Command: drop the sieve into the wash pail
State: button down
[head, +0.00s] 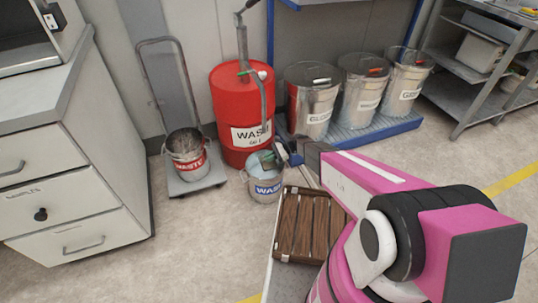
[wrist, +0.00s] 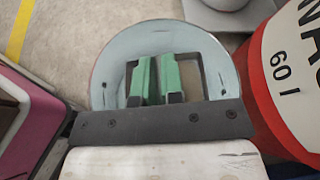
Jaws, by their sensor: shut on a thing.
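The wash pail (head: 264,186) is a grey metal bucket with a blue label, standing on the floor in front of the red drum. In the wrist view its round, pale blue inside (wrist: 108,68) lies beneath my gripper. My gripper (wrist: 158,76) has green fingers close together, with a narrow strip between them, and reaches over the pail's mouth; it also shows at the pail in the head view (head: 268,159). A grey-brown squarish frame (wrist: 214,78) shows around the fingers, apparently the sieve held in them. Most of it is hidden, and its height against the rim is unclear.
A red waste drum (head: 240,110) stands close behind the pail. A waste bucket (head: 186,153) sits on a trolley to the left. A wooden slatted crate (head: 303,225) is at the right front. Lidded metal bins (head: 312,105) stand behind. Floor is free left of the pail.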

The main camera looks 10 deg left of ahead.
jog(key=shift+f, duration=0.35)
jog(key=c, duration=1.2)
grip_release()
jog(key=shift+o, duration=0.2)
jog(key=shift+d, duration=0.1)
jog(key=v, duration=1)
jog(key=shift+d+r, duration=0.2)
jog(key=shift+d, duration=0.05)
jog(key=shift+w, duration=0.1)
